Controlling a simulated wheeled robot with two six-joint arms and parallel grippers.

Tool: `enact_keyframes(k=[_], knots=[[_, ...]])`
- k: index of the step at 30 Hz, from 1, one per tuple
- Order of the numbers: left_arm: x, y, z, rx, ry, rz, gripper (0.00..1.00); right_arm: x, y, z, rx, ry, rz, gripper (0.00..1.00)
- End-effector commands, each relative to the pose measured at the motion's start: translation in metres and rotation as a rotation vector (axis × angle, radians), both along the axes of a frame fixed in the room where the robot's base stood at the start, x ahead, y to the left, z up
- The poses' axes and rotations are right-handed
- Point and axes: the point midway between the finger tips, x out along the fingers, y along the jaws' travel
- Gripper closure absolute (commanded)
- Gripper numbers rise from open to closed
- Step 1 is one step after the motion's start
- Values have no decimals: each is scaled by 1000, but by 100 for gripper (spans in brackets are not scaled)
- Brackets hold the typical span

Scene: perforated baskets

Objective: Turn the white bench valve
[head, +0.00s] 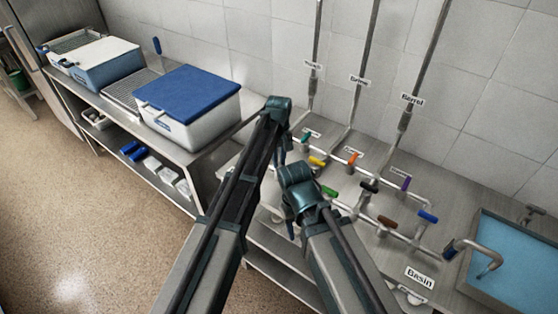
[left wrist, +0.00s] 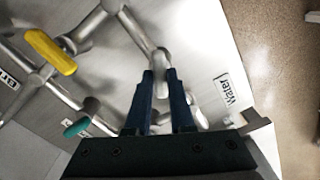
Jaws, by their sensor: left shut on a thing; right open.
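The white valve's pale handle (left wrist: 161,72) stands between the fingertips of my left gripper (left wrist: 160,82) in the left wrist view; the gripper is shut on it. In the head view my left gripper (head: 281,155) is low over the pipework, its fingers and the white handle hidden by my arms. My right gripper (head: 291,228) is nearer the front of the bench, mostly hidden under its own wrist; it is open, and nothing shows in it. A yellow handle (left wrist: 50,52) and a teal handle (left wrist: 76,127) lie left of the held handle in the left wrist view.
Other coloured handles crowd the pipes: orange (head: 353,160), green (head: 329,191), purple (head: 405,184), black (head: 370,186), brown (head: 387,221) and blue (head: 428,216). A water-filled basin (head: 468,262) is at right. A blue-lidded box (head: 190,92) stands on the left bench.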

Motion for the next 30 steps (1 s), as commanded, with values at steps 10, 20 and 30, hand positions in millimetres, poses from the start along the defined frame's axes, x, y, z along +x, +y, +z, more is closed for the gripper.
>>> enact_keyframes(k=[10, 20, 30], knots=[[0, 0, 0, 0, 0, -330, 100, 0, 0, 0, 0, 0, 0, 50], [0, 0, 0, 0, 0, -640, 100, 0, 0, 0, 0, 0, 0, 50], [0, 0, 0, 0, 0, -903, 100, 0, 0, 0, 0, 0, 0, 50]])
